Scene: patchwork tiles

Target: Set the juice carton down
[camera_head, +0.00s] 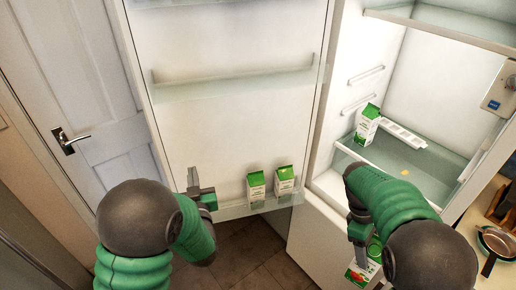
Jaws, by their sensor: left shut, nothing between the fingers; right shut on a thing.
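My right gripper (359,240) points down at the lower right and is shut on a green and white juice carton (361,273). My arm and the frame's bottom edge hide part of this carton, and I cannot tell whether anything supports it. My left gripper (199,192) is shut and empty in front of the open fridge door. Two similar cartons, one on the left (256,187) and one on the right (285,181), stand in the door's bottom shelf. Another carton (367,125) stands inside the fridge.
The open fridge door (228,120) is at the centre left. A counter with a pan (496,241) is at the right. A white room door (80,80) stands at the left.

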